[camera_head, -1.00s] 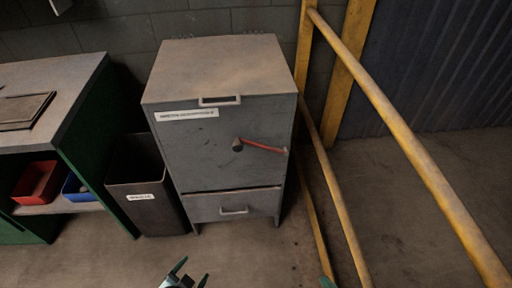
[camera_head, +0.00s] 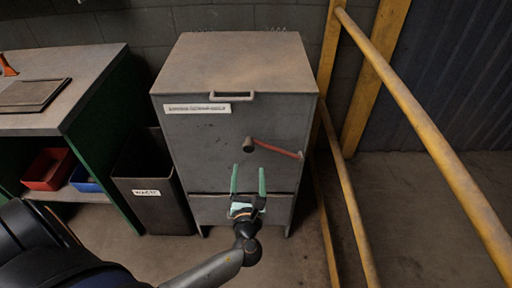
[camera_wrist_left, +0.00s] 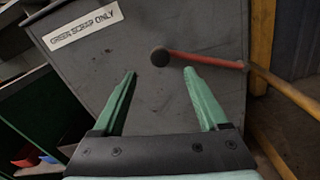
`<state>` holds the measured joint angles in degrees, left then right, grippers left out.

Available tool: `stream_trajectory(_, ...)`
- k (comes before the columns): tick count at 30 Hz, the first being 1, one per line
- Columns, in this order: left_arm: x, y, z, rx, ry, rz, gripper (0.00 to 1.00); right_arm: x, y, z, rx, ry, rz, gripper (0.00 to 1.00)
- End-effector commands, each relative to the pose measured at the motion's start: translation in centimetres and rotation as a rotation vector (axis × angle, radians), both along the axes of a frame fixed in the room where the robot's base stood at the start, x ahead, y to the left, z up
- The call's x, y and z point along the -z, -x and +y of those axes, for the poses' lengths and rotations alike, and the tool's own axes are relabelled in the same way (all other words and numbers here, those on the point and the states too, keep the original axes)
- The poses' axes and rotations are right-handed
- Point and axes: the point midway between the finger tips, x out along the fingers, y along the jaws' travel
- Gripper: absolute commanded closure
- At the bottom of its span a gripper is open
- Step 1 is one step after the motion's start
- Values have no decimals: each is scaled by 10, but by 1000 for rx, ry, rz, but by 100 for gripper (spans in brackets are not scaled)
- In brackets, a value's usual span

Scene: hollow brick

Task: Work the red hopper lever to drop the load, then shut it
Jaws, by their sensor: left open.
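The grey hopper cabinet (camera_head: 200,140) stands against the wall, its lid down and a label on its front. The red lever (camera_head: 278,150) sticks out to the right from a round dark pivot (camera_head: 249,144), sloping slightly down. My left gripper (camera_head: 248,172) is open and empty, in front of the cabinet and just below the pivot in the head view. In the left wrist view the two green fingers (camera_wrist_left: 160,75) point at the cabinet front, with the pivot (camera_wrist_left: 160,57) between their tips and the lever (camera_wrist_left: 205,61) running right. The lower drawer is partly hidden behind my gripper. My right gripper is out of view.
A yellow railing (camera_head: 425,125) runs close along the cabinet's right side, near the lever's end. A dark bin (camera_head: 152,190) stands at left, beside a green bench (camera_head: 90,100) with red (camera_head: 48,169) and blue bins. Floor in front is clear.

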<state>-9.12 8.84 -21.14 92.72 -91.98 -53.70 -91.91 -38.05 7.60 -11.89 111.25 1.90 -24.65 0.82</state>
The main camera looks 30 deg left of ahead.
Motion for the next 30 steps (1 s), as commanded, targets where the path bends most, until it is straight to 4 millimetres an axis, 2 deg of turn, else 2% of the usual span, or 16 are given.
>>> stream_trajectory(9,0,-57,35,-1,2,-2,24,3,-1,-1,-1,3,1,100)
stream_trajectory(15,0,-81,50,0,4,-1,24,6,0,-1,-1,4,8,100)
stream_trajectory(21,0,-91,56,1,5,-1,24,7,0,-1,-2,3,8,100)
stream_trajectory(28,0,-91,56,0,6,0,24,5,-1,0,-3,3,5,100)
stream_trajectory(30,0,-91,56,1,6,0,29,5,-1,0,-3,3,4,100)
